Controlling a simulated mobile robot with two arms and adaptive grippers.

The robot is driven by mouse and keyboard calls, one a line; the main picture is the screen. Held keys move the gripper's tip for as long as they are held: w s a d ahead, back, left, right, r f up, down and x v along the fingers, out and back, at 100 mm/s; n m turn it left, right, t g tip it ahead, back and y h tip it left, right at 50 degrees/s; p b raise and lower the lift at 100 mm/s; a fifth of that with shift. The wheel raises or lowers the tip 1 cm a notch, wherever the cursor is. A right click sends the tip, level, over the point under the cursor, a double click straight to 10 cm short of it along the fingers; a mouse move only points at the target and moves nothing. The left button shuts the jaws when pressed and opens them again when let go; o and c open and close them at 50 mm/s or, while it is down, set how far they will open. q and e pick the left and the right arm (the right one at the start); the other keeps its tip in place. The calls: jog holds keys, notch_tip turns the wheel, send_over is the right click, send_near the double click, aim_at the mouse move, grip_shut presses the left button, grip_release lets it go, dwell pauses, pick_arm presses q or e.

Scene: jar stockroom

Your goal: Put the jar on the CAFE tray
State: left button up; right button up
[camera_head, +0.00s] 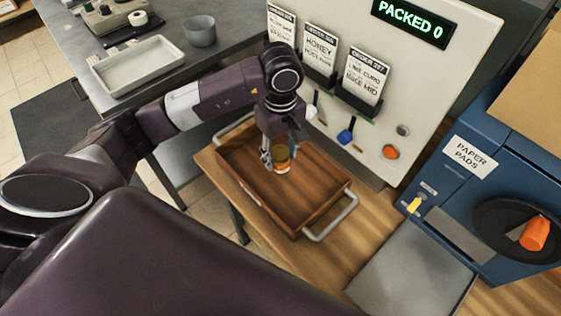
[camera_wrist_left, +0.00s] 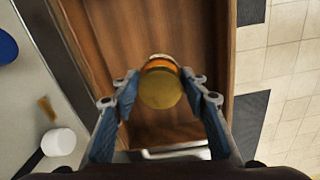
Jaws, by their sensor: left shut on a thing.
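A small jar with a yellow-gold lid and amber contents (camera_head: 282,153) is in my left gripper (camera_head: 275,157). The left wrist view shows the jar's round lid (camera_wrist_left: 161,88) between the two blue-padded fingers (camera_wrist_left: 160,92), which are shut on it. The jar is over the inside of a brown wooden tray (camera_head: 298,213) with metal handles. I cannot tell whether its base touches the tray floor. The tray also shows in the left wrist view (camera_wrist_left: 110,25). No CAFE label is readable on it. My right gripper is not in view.
A blue PAPER PADS machine (camera_head: 450,195) stands at right. A pale tray (camera_head: 137,66) and grey bowl (camera_head: 200,31) sit on the grey table at back left.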

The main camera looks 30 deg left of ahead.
aim_at(281, 165)
pick_arm(q)
notch_tip(281, 165, down, 4)
jog(key=shift+r+p, duration=0.25)
jog(key=shift+p, duration=0.1)
jog(key=shift+f, duration=0.45)
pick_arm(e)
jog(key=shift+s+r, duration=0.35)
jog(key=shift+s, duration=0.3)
pick_arm(q)
jog(key=shift+f, duration=0.1)
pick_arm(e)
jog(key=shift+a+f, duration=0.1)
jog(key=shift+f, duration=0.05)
pick_arm(q)
jog(key=o, duration=1.3)
